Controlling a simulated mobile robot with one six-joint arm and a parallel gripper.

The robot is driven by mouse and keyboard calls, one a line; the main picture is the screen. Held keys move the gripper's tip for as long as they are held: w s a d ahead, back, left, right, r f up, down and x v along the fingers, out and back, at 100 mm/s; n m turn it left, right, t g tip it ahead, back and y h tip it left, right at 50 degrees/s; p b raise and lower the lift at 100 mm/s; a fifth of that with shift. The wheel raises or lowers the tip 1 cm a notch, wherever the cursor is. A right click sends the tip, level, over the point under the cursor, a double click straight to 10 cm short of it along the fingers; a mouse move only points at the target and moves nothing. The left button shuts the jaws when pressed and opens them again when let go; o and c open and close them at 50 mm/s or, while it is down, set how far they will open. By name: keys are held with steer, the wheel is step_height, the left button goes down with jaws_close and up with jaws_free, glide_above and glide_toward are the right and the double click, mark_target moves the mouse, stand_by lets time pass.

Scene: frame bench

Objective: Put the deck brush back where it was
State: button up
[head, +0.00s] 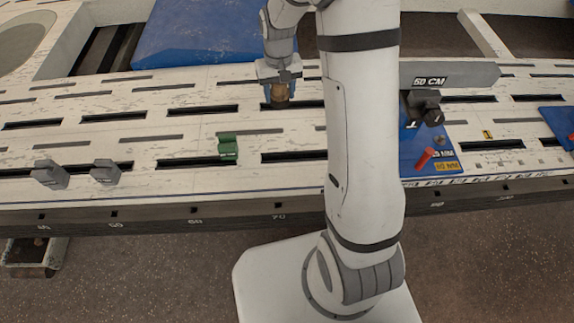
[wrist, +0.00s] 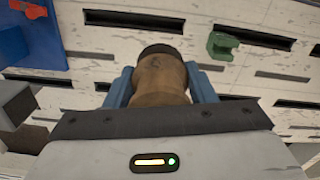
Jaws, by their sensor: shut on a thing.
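My gripper (head: 281,90) is shut on a brown, rounded wooden piece with a dark end, which I take to be the deck brush (head: 280,94). In the wrist view the brush (wrist: 160,78) sits between the two blue fingers, its dark end facing away from my gripper. In the head view its lower end overlaps a dark slot in the bench top; I cannot tell whether it touches the bench. The rest of the brush is hidden by my gripper.
The pale slotted bench (head: 130,152) has a green block (head: 228,146) on it, two grey clamps (head: 50,174) at left, and a blue panel (head: 200,35) behind. Right of my arm are a grey bar (head: 455,75), a black knob (head: 425,107) and a red peg (head: 424,159) over a blue plate.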

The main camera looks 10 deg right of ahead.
steer(key=shift+r, duration=0.1)
steer(key=shift+f, duration=0.3)
steer(key=s+f+n+b, duration=0.2)
steer(key=f+b, duration=0.1)
steer(key=f, duration=0.5)
steer(key=s+f+n+b, duration=0.2)
steer(key=f+b, duration=0.2)
steer(key=f, duration=0.5)
steer(key=s+f+n+b, duration=0.2)
steer(key=f+b, duration=0.1)
steer(key=f, duration=0.5)
steer(key=shift+d+f+n, duration=0.2)
steer(key=shift+f+n, duration=0.15)
steer(key=shift+n, duration=0.05)
steer(key=shift+f+b, duration=0.8)
steer(key=shift+f, duration=1.25)
steer(key=shift+f, duration=0.2)
steer(key=o, duration=1.3)
steer(key=shift+o, duration=0.2)
